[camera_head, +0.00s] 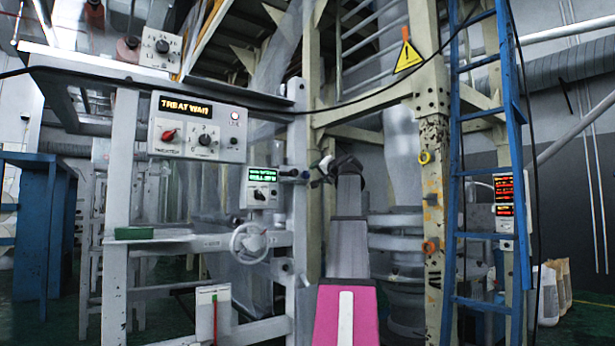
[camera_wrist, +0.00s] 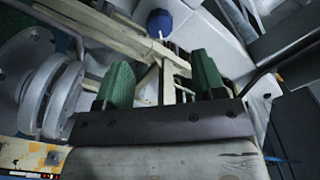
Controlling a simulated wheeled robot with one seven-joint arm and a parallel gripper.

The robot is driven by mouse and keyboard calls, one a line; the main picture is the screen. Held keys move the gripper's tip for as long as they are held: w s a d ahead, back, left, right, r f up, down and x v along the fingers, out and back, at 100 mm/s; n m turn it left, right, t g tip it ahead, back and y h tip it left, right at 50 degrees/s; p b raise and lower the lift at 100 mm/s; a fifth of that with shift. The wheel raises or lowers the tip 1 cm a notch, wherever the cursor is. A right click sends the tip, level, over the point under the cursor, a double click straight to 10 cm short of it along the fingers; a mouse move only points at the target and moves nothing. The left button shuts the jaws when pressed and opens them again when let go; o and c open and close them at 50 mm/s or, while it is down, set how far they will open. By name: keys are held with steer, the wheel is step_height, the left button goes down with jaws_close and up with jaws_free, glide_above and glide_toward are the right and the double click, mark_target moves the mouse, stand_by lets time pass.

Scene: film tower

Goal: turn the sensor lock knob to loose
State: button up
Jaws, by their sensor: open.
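My gripper (camera_wrist: 163,80) is open and empty in the wrist view, with its two green fingers apart. In the head view my gripper (camera_head: 328,168) is at the end of my raised arm, close to the pale tower post; its fingers are hard to make out there. A small dark knob (camera_head: 304,174) sits on a short bar just left of my gripper. It may be the sensor lock knob, but no label is readable. A dark blue rounded knob (camera_wrist: 159,22) shows beyond the fingers in the wrist view, apart from them; I cannot tell if it is the same one.
A treater panel (camera_head: 197,139) with a red knob and a small box with a green display (camera_head: 261,188) are on the left frame. A handwheel (camera_head: 249,243) is below them. A blue ladder (camera_head: 487,150) and a cream post (camera_head: 432,190) stand at the right.

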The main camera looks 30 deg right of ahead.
mark_target(307, 174)
steer(key=w, duration=0.8)
steer(key=shift+w+a, duration=0.1)
steer(key=shift+w, duration=0.2)
steer(key=c, duration=0.9)
